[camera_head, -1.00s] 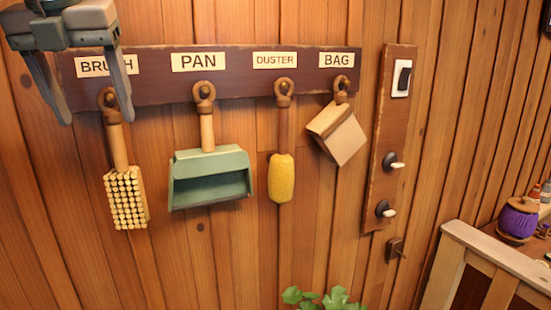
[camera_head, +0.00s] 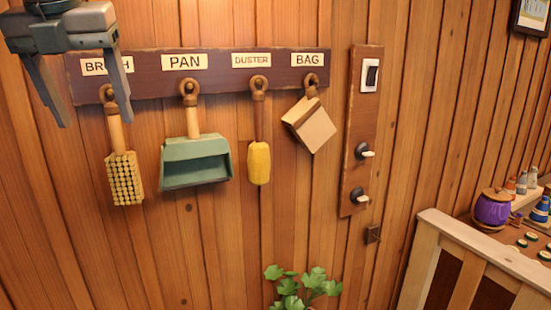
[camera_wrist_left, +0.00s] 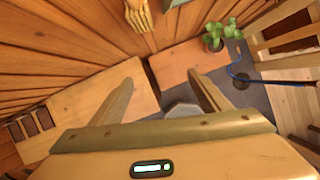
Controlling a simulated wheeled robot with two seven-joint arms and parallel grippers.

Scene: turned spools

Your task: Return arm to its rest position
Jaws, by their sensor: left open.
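My left gripper (camera_head: 92,108) is at the upper left of the head view, in front of the labelled rack (camera_head: 220,69). Its two fingers are spread apart and hold nothing. One fingertip overlaps the handle of the brush (camera_head: 123,180) in the picture; I cannot tell whether they touch. In the left wrist view the open fingers (camera_wrist_left: 160,95) point over the floor and wooden boards, with nothing between them in grip. My right gripper is not in view.
A green pan (camera_head: 195,162), a yellow duster (camera_head: 259,163) and a bag (camera_head: 309,125) hang from pegs. A switch panel (camera_head: 361,130) is to their right. A plant (camera_head: 300,288) stands below. A railing (camera_head: 470,250) and purple spool pot (camera_head: 493,209) are at right.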

